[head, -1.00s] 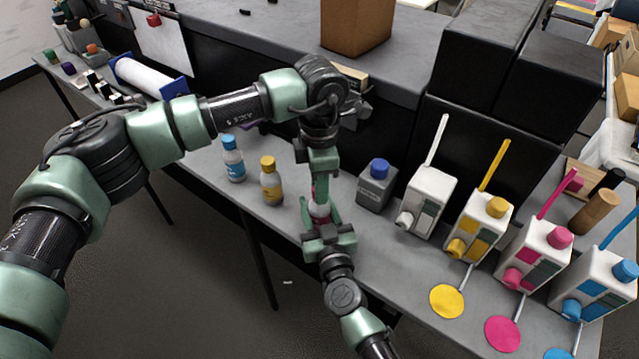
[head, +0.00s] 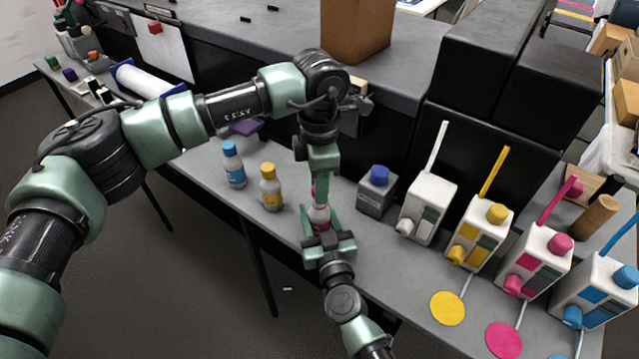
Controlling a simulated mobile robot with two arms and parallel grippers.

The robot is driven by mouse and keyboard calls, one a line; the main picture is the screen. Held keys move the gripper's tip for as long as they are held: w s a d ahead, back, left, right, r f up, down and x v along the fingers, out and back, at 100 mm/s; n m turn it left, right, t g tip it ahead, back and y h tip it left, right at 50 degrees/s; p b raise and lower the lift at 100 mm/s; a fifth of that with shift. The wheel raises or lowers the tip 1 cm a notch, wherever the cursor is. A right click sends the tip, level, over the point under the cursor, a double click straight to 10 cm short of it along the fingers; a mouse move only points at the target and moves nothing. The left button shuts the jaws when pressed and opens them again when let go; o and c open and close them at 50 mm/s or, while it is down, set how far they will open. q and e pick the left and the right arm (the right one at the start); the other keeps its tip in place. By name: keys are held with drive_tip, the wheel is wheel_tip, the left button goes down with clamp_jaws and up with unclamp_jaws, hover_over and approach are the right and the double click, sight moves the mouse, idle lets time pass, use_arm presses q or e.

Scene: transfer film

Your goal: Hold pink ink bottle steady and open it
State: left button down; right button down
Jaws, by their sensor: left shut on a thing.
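The pink ink bottle (head: 319,216) stands upright near the front edge of the grey bench, a small clear body with pink in it. My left gripper (head: 320,186) points straight down over its top and is shut on the bottle's pink top end, which the fingers mostly hide. My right gripper (head: 320,222) reaches in from the front, low down. Its two fingers lie along both sides of the bottle's body and appear closed on it.
A blue-capped bottle (head: 233,166) and a yellow-capped bottle (head: 271,188) stand to the left. A grey blue-capped container (head: 376,192) stands to the right, then several white ink cartons, including a yellow-capped one (head: 480,235). Black boxes (head: 478,100) rise behind them.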

use_arm(q)
drive_tip(key=shift+r, duration=2)
use_arm(e)
drive_tip(key=c, duration=0.7)
unclamp_jaws()
